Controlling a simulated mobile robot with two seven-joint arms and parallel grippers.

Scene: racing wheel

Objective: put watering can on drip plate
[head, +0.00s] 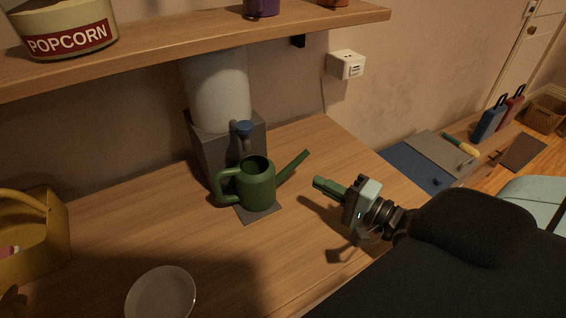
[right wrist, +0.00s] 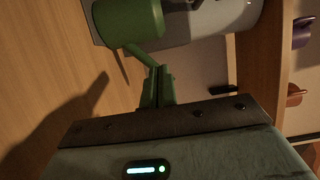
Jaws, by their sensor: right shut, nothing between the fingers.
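The green watering can (head: 258,187) stands upright on the dark drip plate (head: 264,215), in front of the grey dispenser. Its handle points left and its spout points right, toward my right gripper. The can covers most of the plate, so how well it is centred is hard to tell. My right gripper (head: 320,184) is shut and empty, to the right of the can and apart from its body. In the right wrist view, the can (right wrist: 128,22) is beyond the closed fingers (right wrist: 160,72), and its spout overlaps their tips in the picture. My left gripper is out of view.
The grey dispenser (head: 205,140) with a white tank (head: 218,92) stands behind the can. A white bowl (head: 160,294) and a yellow basket (head: 35,240) are to the left. A shelf (head: 180,48) hangs above. The tabletop right of the can is clear apart from my arm.

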